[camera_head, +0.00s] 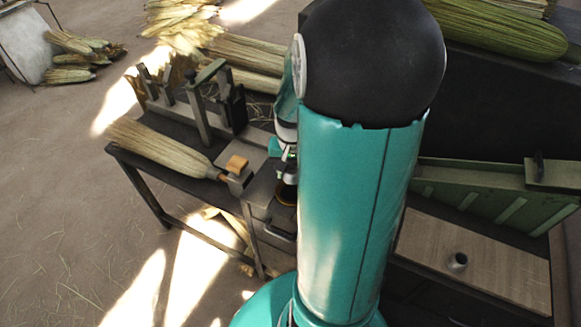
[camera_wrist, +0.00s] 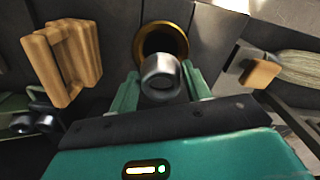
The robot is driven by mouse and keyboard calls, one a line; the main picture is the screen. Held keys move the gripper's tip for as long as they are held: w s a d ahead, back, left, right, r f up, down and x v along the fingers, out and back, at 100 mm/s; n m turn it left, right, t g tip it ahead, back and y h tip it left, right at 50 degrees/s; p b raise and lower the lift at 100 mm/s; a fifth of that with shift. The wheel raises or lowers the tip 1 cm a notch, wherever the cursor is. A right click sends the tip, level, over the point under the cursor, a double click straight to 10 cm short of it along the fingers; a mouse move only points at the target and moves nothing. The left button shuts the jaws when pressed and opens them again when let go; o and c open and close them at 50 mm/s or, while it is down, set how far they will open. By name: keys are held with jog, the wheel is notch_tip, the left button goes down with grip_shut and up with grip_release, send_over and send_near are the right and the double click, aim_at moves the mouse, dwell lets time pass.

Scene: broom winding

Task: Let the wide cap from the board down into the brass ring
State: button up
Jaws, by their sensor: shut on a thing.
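My gripper (camera_wrist: 161,88) is shut on the wide cap (camera_wrist: 160,76), a grey metal cylinder, in the wrist view. The brass ring (camera_wrist: 176,33) lies just beyond the cap in the picture, set in a dark top, with a dark opening. The cap overlaps the ring's near edge in the picture; I cannot tell how high it is above it. In the head view the brass ring (camera_head: 285,193) is partly hidden by my arm.
Wooden blocks (camera_wrist: 70,60) stand left of the ring in the wrist view. A broom (camera_head: 160,149) lies on the bench at the left, its handle end at a metal clamp with a wooden block (camera_head: 237,164). A green trough (camera_head: 480,190) stands behind the board.

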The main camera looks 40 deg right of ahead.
jog(key=shift+f, duration=2.95)
jog(key=shift+a, duration=0.1)
jog(key=o, duration=1)
jog(key=shift+r, duration=3.95)
jog(key=shift+r, duration=0.1)
